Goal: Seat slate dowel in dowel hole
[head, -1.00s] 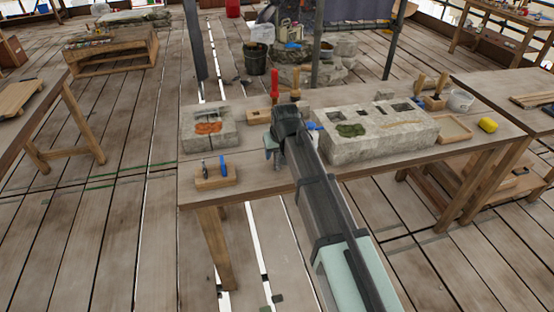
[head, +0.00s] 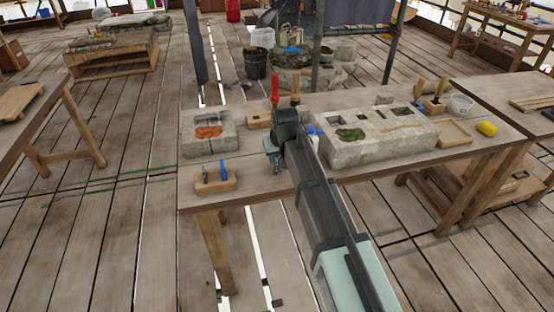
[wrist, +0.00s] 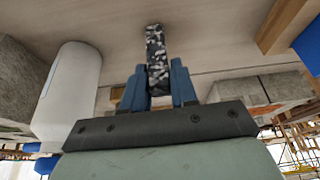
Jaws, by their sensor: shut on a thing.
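The slate dowel (wrist: 156,50), dark with white speckles, is between the blue fingers of my gripper (wrist: 158,82) in the wrist view. The gripper is shut on it, and its free end sticks out beyond the fingertips, above the bench. In the head view my gripper (head: 272,160) is over the bench, between the two stone blocks; my arm hides the dowel there. The long stone block (head: 378,150) on the right has several dark openings in its top. I cannot tell which opening is the dowel hole.
A smaller stone block (head: 207,147) with an orange patch stands left of my gripper. A wooden holder (head: 216,185) with blue-handled tools is at the front left. Upright handles (head: 275,88) stand behind. A white cylinder (wrist: 70,88) is close by in the wrist view.

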